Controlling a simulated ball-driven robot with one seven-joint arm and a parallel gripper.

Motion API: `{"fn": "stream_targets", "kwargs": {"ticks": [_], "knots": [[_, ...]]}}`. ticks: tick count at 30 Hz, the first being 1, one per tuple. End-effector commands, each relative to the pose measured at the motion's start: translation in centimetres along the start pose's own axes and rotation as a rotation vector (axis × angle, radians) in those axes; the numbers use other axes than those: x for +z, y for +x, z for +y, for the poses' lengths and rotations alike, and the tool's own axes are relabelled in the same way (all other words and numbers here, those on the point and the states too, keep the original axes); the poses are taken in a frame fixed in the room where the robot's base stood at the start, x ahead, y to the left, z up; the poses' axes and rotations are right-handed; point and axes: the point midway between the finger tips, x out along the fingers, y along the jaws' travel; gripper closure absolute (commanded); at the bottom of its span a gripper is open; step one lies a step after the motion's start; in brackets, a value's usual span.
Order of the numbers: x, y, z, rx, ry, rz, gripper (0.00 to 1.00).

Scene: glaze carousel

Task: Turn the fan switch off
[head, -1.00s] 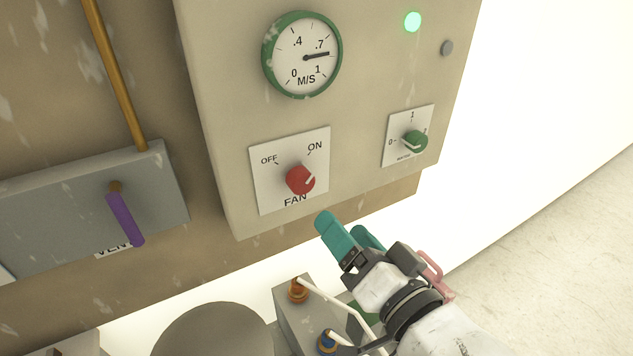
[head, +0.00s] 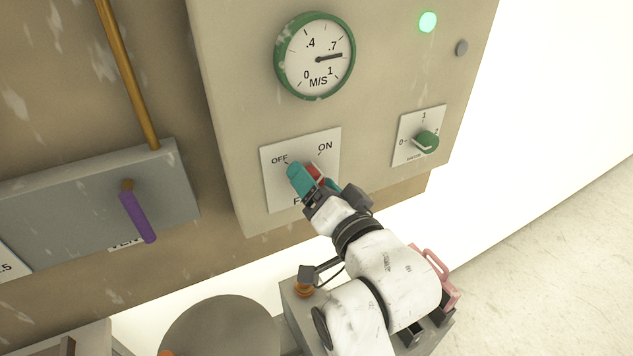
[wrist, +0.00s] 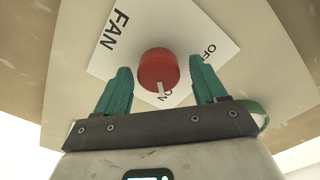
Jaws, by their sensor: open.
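The red fan knob (wrist: 158,70) sits on a white plate (wrist: 208,28) marked FAN, OFF and ON. Its white pointer line is turned to ON in the wrist view. In the head view the knob (head: 317,171) is partly hidden by my gripper (head: 314,179). My gripper is open, with its teal fingers at the plate. In the wrist view the knob shows between the two fingers of my gripper (wrist: 160,75), with a visible gap on each side. I cannot tell from this how deep the fingers reach around it.
Above the knob is a round green-rimmed gauge (head: 315,56), its needle past .7. A green knob (head: 426,142) sits to the right, and a green lamp (head: 428,22) is lit above. A purple lever (head: 138,218) on a grey box (head: 60,212) stands at left.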

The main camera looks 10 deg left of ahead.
Motion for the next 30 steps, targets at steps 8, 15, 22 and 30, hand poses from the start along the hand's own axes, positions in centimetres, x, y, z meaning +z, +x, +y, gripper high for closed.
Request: {"fn": "stream_targets", "kwargs": {"ticks": [8,15,22,30], "knots": [[0.01,-0.03,0.03,0.001,0.000,0.000,0.43],[0.00,-0.04,0.03,0.000,0.000,0.000,0.66],[-0.05,-0.03,0.00,0.000,0.000,0.001,0.85],[-0.12,-0.02,-0.04,-0.001,-0.036,0.002,0.85]]}}
